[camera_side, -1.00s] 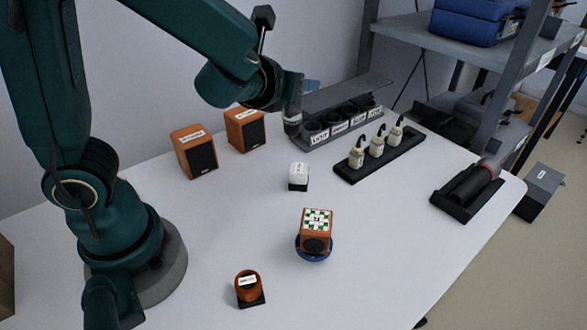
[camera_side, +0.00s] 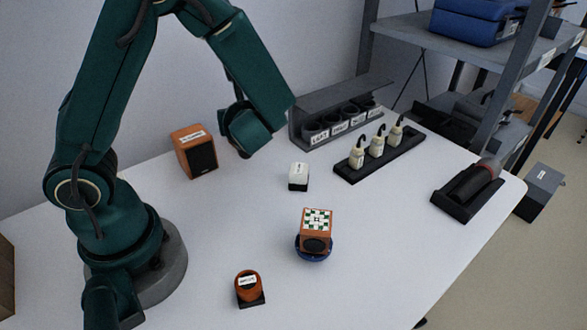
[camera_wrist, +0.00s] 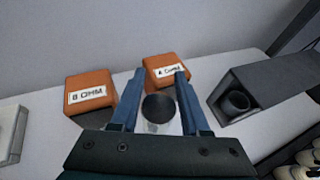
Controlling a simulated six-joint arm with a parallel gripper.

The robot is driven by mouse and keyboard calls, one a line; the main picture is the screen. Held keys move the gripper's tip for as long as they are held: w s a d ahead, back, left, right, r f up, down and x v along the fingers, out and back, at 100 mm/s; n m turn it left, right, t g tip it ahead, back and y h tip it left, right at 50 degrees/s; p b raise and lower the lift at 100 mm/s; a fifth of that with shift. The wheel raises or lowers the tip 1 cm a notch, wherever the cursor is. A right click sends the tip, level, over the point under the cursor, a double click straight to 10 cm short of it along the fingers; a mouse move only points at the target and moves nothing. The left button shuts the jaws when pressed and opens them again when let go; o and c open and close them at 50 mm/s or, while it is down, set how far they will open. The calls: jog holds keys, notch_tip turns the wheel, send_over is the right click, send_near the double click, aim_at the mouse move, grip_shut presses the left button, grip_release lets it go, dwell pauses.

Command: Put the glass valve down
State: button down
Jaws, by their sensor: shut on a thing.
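My gripper (camera_wrist: 160,85) is shut on the glass valve (camera_wrist: 158,107), which shows in the wrist view as a dark round top with a pale, clear-looking body below it. The valve sits between my two blue fingers, in front of the orange box marked 4 OHM (camera_wrist: 165,69). I cannot tell whether its underside touches the white table (camera_side: 150,215). In the side view my wrist is over the back of the table, and it hides the fingers and the valve.
An orange speaker box (camera_side: 195,152) stands left of my wrist; the wrist view shows its 8 OHM label (camera_wrist: 88,95). A dark socket rack (camera_side: 345,105) is to the right. A small black-and-white block (camera_side: 298,176) and a checkered-top orange cube (camera_side: 317,222) stand nearer the front.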

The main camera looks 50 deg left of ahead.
jog(key=shift+f, duration=1.95)
jog(key=shift+f, duration=0.1)
jog(key=shift+c, duration=1.9)
grip_release()
